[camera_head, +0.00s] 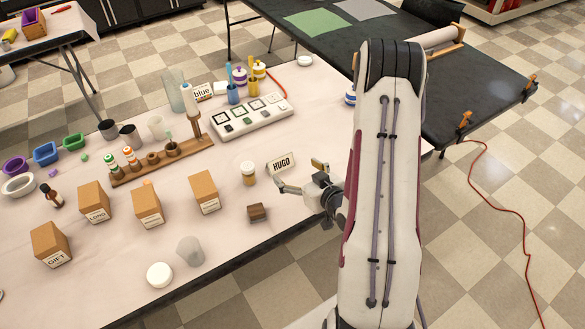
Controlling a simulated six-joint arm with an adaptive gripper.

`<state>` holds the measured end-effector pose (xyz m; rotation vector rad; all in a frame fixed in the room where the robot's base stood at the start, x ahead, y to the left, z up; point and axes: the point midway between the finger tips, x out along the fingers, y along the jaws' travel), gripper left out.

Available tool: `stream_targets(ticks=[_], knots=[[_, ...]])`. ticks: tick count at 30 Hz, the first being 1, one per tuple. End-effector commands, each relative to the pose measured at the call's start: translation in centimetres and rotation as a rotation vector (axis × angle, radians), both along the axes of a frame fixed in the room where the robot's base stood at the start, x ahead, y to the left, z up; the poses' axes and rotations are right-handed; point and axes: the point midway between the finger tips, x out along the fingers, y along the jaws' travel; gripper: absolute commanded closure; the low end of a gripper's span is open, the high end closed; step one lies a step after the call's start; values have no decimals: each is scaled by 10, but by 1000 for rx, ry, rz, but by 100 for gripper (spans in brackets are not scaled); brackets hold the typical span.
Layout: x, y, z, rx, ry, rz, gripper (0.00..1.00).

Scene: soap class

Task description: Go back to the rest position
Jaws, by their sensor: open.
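My gripper (298,177) is open above the right part of the white table (300,108). Its fingers point left, and I see nothing held between them. A small card reading HUGO (281,163) stands just behind the fingers. A small jar (248,173) stands to the left of the fingertips. A small brown block (257,212) lies in front and to the left of the gripper. My arm hides the right end of the table.
Cardboard boxes (148,206), a cup (190,251) and a white round lid (160,275) stand at the front left. Behind are a wooden rack (163,160) and a pale tray of squares (239,119). A dark table (470,90) is behind my arm.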

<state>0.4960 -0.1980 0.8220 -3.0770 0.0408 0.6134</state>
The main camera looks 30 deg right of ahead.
Motion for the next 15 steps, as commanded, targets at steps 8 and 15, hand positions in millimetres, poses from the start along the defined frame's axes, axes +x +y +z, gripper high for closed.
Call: stream_targets(ticks=[8, 15], knots=[[-8, 0, 3, 0, 0, 0, 20], [-7, 0, 3, 0, 0, 0, 20]])
